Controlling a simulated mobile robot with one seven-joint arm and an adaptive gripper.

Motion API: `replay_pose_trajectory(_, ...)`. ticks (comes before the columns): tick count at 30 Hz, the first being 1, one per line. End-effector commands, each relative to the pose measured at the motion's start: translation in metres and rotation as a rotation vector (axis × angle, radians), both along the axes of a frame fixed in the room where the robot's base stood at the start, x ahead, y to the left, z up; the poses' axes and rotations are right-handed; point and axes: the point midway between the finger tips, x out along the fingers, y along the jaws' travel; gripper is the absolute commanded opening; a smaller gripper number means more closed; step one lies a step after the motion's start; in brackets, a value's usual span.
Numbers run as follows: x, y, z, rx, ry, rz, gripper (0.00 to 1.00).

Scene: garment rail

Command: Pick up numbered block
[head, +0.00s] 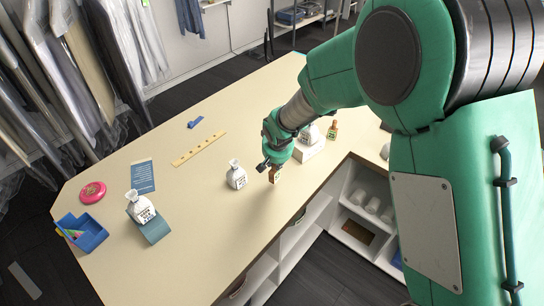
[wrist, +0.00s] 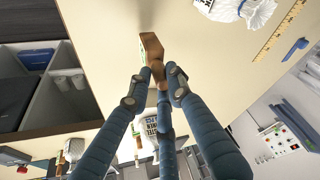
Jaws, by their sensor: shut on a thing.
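A small brown wooden block with a pale label (head: 275,175) is between the fingertips of my gripper (head: 272,164) in the head view. In the wrist view, the fingers of my gripper (wrist: 158,76) are shut on the wooden block (wrist: 153,47), which sticks out past the fingertips. A green edge shows on its side; its number cannot be read. The block is at the front edge of the table; I cannot tell whether it touches the top. A second brown block with a green label (head: 332,130) stands behind my gripper, right of a white box.
A white tied bag (head: 236,176) stands left of my gripper. Another bag (head: 140,206) sits on a blue-grey block (head: 155,231). A yellow ruler (head: 198,149), pink disc (head: 93,192) and blue tray (head: 86,236) lie leftward. The table (head: 190,200) has free room in its middle.

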Motion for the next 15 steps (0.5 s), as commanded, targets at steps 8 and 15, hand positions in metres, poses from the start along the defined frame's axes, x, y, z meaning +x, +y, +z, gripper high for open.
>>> replay_pose_trajectory(8, -0.017, -0.003, 0.002, 0.0, 0.0, -0.001, 0.0)
replay_pose_trajectory(15, -0.019, -0.004, 0.002, 0.0, 0.001, -0.001, 0.0)
